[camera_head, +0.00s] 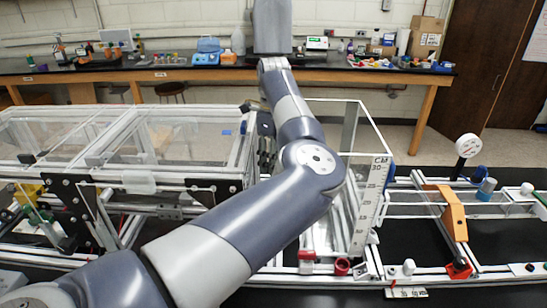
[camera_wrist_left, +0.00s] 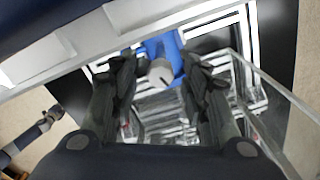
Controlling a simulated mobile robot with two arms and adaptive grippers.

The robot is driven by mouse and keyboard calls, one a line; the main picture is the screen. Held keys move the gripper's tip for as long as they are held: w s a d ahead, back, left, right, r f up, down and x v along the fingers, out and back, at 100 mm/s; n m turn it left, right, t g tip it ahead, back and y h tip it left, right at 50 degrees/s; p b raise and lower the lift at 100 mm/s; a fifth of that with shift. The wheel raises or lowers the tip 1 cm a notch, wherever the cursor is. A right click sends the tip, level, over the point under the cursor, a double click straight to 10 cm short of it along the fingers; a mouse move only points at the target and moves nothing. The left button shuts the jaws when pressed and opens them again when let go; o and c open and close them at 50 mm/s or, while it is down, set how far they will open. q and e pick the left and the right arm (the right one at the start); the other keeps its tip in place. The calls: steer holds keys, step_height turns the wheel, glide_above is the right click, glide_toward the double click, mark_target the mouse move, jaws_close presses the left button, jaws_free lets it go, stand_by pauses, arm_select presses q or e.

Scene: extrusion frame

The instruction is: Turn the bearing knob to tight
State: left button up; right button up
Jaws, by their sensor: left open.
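In the left wrist view a pale grey round knob (camera_wrist_left: 160,72) with a dark line across its face sits in front of a blue block (camera_wrist_left: 163,50). I take it for the bearing knob. My left gripper (camera_wrist_left: 160,64) is open, with one dark finger to each side of the knob in that picture. Gaps show between knob and fingers, and I cannot tell how far the tips are from it. In the head view my left arm crosses the middle and hides much of this area. My right gripper is not in view.
A clear-walled tank (camera_head: 378,135) with a centimetre scale (camera_head: 371,205) stands beside my arm. A framed clear box (camera_head: 190,150) is at the left. Red knobs (camera_head: 342,266), an orange bracket (camera_head: 453,213) and a dial gauge (camera_head: 467,147) sit along the metal rails.

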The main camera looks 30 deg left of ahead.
arm_select(q)
steer(key=shift+c, duration=0.4)
jaws_close()
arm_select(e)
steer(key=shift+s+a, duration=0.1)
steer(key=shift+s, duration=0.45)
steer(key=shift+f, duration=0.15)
